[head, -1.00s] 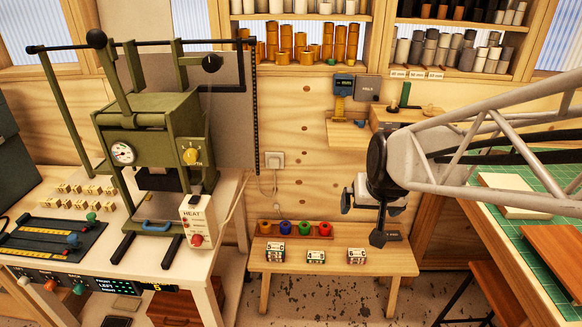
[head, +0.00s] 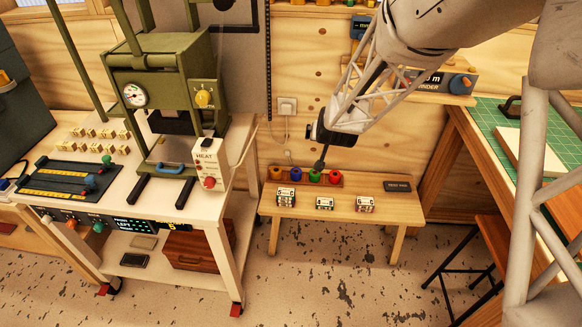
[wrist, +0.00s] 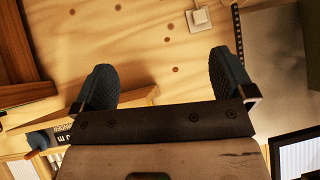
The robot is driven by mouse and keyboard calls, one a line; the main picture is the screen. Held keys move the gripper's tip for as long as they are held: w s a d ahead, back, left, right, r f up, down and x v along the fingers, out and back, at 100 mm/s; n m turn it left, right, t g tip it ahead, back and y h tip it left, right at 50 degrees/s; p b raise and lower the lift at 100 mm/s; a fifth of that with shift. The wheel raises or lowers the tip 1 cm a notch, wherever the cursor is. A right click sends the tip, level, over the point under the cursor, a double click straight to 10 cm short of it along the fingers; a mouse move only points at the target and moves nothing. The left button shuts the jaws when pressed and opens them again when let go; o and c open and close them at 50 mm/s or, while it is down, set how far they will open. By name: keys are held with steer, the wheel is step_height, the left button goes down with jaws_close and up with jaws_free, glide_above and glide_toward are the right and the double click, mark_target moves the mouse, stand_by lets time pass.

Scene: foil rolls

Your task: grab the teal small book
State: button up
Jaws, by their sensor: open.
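I cannot make out a clearly teal small book in either view. Two small flat book-like items lie on the lower shelf of the press cart in the head view: a greyish-tan one (head: 145,241) and a darker one (head: 134,261). Their exact colours are hard to tell. My gripper (head: 322,162) is in front of the plywood wall, over the back of the low bench, far to the right of both items. In the wrist view my gripper (wrist: 163,84) has its two dark fingers wide apart, with only plywood behind the gap.
The low bench (head: 345,205) carries coloured knobs, several small labelled blocks and a dark test pad (head: 397,186). The green press (head: 160,75) stands on the cart, with a brown wooden box (head: 200,250) below. A green-mat table (head: 540,120) and stool are at right. Floor in front is clear.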

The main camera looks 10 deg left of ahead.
steer(key=w+a+f+t, duration=0.2)
steer(key=w+a+f, duration=0.35)
steer(key=f, duration=0.45)
steer(key=t+h, duration=0.2)
steer(key=t, duration=0.3)
glide_toward(286, 193)
steer(key=shift+w+f, duration=0.1)
steer(key=shift+w, duration=0.4)
steer(key=shift+w, duration=0.1)
steer(key=shift+w+f, duration=0.2)
steer(key=shift+w, duration=1)
steer(key=shift+w+f, duration=0.2)
steer(key=shift+w, duration=1.05)
steer(key=shift+w+f, duration=0.2)
steer(key=shift+w, duration=1.1)
